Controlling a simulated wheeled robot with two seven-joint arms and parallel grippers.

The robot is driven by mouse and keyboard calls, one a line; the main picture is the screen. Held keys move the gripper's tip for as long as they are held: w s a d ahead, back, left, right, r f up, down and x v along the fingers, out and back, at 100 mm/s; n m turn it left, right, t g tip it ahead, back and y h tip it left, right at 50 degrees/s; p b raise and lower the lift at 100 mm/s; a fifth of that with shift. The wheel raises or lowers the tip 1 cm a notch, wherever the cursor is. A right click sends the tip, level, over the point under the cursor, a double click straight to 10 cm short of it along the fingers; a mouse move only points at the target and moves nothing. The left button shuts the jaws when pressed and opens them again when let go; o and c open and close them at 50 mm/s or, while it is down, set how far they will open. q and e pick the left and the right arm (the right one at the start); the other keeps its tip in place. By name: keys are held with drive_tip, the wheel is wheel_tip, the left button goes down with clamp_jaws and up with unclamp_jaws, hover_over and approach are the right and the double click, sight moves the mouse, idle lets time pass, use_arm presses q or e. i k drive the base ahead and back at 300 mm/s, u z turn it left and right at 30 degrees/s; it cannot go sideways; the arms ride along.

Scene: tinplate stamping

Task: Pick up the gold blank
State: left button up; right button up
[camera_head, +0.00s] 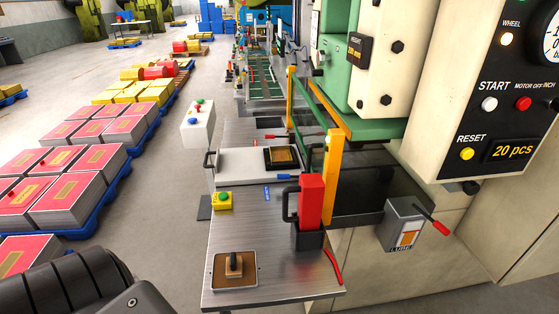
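A gold sheet (283,154), which looks like the gold blank, lies in a black square tray (268,166) on a white slab of the press bench. Nothing is touching it. My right gripper is not in view.
A red and black upright tool (311,200) stands on the metal bench (270,220), right of its middle. A yellow box with a green button (223,199) sits at the left edge. A grey lube box (404,225) and the press control panel (500,100) are at right.

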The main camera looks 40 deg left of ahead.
sight(281, 155)
drive_tip(key=z, duration=0.95)
drive_tip(key=i, duration=1.15)
drive_tip(key=u, duration=1.8)
